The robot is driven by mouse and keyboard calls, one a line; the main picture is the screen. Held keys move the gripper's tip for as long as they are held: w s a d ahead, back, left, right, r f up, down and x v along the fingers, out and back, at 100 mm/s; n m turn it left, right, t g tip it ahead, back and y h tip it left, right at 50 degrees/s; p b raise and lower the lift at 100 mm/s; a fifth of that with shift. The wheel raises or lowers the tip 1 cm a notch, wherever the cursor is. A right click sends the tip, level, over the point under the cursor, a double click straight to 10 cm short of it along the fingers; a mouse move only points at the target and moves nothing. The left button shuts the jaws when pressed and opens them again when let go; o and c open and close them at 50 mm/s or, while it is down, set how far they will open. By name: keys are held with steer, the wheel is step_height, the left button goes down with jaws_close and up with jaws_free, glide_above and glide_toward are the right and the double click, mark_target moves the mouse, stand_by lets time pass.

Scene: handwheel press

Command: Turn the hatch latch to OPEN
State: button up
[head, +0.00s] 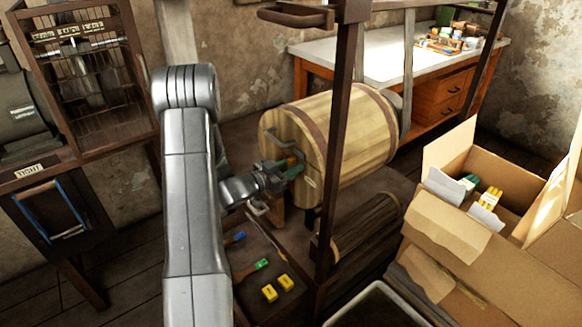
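A wooden barrel (348,132) with dark hoops lies on its side, its round end facing left. A dark handle (283,143) shows on that end. Small green parts (293,172) sit low on the barrel end, right at my gripper (284,177); I cannot tell whether they are the hatch latch. My gripper reaches in from the left at the barrel end. Its fingertips are small and partly merged with the green parts, so their opening and any contact are unclear. No OPEN marking is readable.
A dark upright post (337,150) stands just in front of the barrel, close to my gripper. Cardboard boxes (449,235) fill the right. A white-topped workbench (378,55) stands behind.

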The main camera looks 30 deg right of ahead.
steer(key=c, duration=0.6)
steer(key=shift+f+m+b, duration=0.15)
steer(key=shift+m+b, duration=0.25)
steer(key=shift+b, duration=0.15)
steer(key=m+b, duration=0.2)
steer(key=b, duration=0.1)
steer(key=shift+s+f+m+b, duration=0.2)
steer(key=shift+m+b, duration=0.1)
steer(key=shift+m, duration=0.1)
steer(key=m+b, duration=0.4)
steer(key=b, duration=0.1)
steer(key=shift+s+f+m, duration=0.1)
steer(key=shift+s+m, duration=0.1)
steer(key=shift+m, duration=0.1)
steer(key=m+b, duration=0.1)
steer(key=b, duration=0.1)
steer(key=m+b, duration=0.4)
steer(key=shift+s+f+b, duration=0.2)
steer(key=shift+f+b, duration=0.05)
steer(key=shift+b, duration=0.05)
steer(key=m+b, duration=0.4)
steer(key=shift+m, duration=0.4)
steer(key=shift+b, duration=0.3)
